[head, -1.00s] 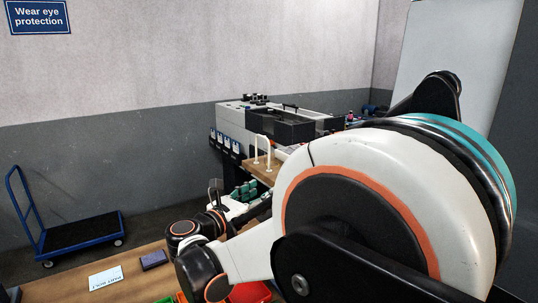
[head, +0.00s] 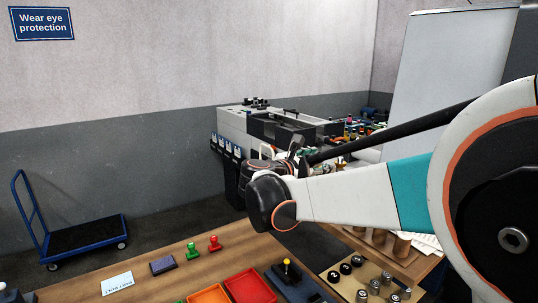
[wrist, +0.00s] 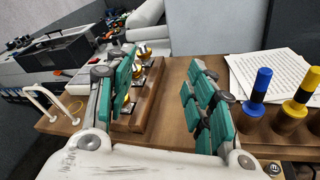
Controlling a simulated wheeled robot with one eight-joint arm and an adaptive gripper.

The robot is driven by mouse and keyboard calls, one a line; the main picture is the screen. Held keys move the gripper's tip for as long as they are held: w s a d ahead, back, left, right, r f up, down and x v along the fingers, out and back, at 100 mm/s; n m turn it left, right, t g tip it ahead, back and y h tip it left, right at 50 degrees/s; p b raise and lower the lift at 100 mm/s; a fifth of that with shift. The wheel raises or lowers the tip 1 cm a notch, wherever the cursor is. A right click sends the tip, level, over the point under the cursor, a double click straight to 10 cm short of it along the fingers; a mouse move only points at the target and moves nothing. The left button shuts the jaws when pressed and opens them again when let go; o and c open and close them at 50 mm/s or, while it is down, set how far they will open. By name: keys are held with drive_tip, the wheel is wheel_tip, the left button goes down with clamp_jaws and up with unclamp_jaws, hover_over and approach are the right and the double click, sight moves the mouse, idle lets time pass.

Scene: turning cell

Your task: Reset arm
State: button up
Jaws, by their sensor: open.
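My gripper (wrist: 162,62) is open and empty in the wrist view, its two teal-padded fingers spread apart above a brown wooden surface (wrist: 170,138). A wooden rack (wrist: 146,105) holding brass-coloured parts lies beside and partly behind the left finger. In the head view my white and teal arm reaches from the right edge to the left. The gripper there is small and mostly hidden behind my dark wrist joint, in front of the grey machine (head: 235,125).
In the wrist view, a blue plug gauge (wrist: 258,90) and a yellow one (wrist: 298,95) stand right of my gripper, near papers (wrist: 280,68). In the head view, the front bench has an orange tray (head: 209,295), a red tray (head: 250,287) and small knobs. A blue trolley (head: 85,236) stands left.

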drive_tip(key=s+d+r+m+g+p, duration=0.1)
drive_tip(key=d+r+m+p, duration=0.25)
drive_tip(key=d+r, duration=0.5)
drive_tip(key=s+d+r+m+g+p, duration=0.15)
drive_tip(key=d+r+m, duration=0.35)
drive_tip(key=d, duration=0.6)
drive_tip(key=s+d+r+m+p, duration=0.1)
drive_tip(key=s+d+r+m, duration=0.4)
drive_tip(key=s+d, duration=0.3)
drive_tip(key=s+a+f+m+y+b, duration=0.3)
drive_tip(key=s+a+f, duration=0.4)
drive_tip(key=f, duration=0.6)
drive_tip(key=s+a+f+m+g+y+b, duration=0.1)
drive_tip(key=s+a+f+m+y+b, duration=0.2)
drive_tip(key=s+a+f+b, duration=0.3)
drive_tip(key=s+a+f+m+g+y+b, duration=0.1)
drive_tip(key=s+a+f+m+y+b, duration=0.2)
drive_tip(key=s+a+f, duration=0.4)
drive_tip(key=s+f+y+b, duration=0.1)
drive_tip(key=s+f, duration=0.2)
drive_tip(key=f, duration=0.4)
drive_tip(key=s+f+b, duration=0.1)
drive_tip(key=s+f, duration=0.2)
drive_tip(key=f, duration=0.5)
drive_tip(key=shift+s+a+f+y, duration=0.25)
drive_tip(key=shift+s+a+y, duration=0.05)
drive_tip(key=shift+a+y, duration=0.1)
